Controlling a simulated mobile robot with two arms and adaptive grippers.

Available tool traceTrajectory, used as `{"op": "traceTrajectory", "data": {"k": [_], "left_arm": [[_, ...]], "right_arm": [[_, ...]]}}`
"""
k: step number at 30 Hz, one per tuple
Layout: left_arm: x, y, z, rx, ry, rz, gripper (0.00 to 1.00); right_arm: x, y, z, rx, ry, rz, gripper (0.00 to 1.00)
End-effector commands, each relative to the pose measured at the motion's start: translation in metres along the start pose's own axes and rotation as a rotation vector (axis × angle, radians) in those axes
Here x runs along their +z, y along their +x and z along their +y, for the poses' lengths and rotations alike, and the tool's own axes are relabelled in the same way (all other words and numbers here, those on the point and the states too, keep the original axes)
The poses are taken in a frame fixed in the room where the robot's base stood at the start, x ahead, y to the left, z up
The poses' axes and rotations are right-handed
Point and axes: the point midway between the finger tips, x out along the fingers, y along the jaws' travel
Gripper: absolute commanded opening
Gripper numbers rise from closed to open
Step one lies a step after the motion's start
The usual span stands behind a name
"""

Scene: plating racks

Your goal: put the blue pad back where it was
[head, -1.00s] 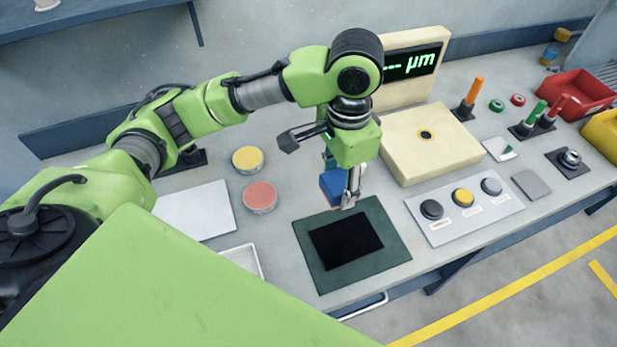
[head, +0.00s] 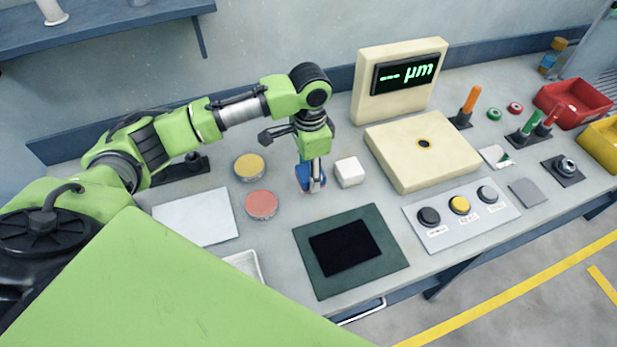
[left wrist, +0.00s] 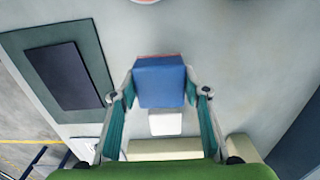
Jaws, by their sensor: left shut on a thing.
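My left gripper (head: 313,188) points down over the bench and is shut on the blue pad (head: 304,175). In the left wrist view the blue pad (left wrist: 160,84) is a block with a thin red layer along its far edge, and it sits between the two fingers of the left gripper (left wrist: 160,78). In the head view the fingers partly cover the pad. It is between the pink round pad and a white block (head: 350,172). I cannot tell whether it touches the bench. My right gripper is in neither view.
A green mat with a black centre (head: 308,276) lies in front. The pink pad (head: 261,205), yellow pad (head: 249,167) and white sheet (head: 195,218) lie left. A cream gauge (head: 420,155) and button panel (head: 440,235) stand right. Bare bench surrounds the gripper.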

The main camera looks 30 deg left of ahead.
Motion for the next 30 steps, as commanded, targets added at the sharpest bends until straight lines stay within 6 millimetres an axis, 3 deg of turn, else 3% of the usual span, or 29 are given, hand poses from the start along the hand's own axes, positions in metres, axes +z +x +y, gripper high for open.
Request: {"op": "traceTrajectory", "data": {"k": [7, 19, 20, 21, 30], "left_arm": [[0.001, 0.03, -0.003, -0.001, -0.001, -0.001, 0.25], [0.001, 0.037, -0.003, -0.001, 0.0, -0.001, 0.25], [0.001, 0.037, -0.003, -0.001, 0.0, -0.001, 0.5], [0.001, 0.037, -0.003, -0.001, 0.0, -0.001, 0.59], [0.001, 0.036, -0.003, -0.001, 0.0, -0.001, 0.59]], "right_arm": [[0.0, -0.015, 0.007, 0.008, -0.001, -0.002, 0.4], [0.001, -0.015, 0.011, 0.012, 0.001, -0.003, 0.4], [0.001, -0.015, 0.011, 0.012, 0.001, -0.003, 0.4], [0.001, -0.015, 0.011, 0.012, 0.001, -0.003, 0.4], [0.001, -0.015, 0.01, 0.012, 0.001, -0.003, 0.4]]}}
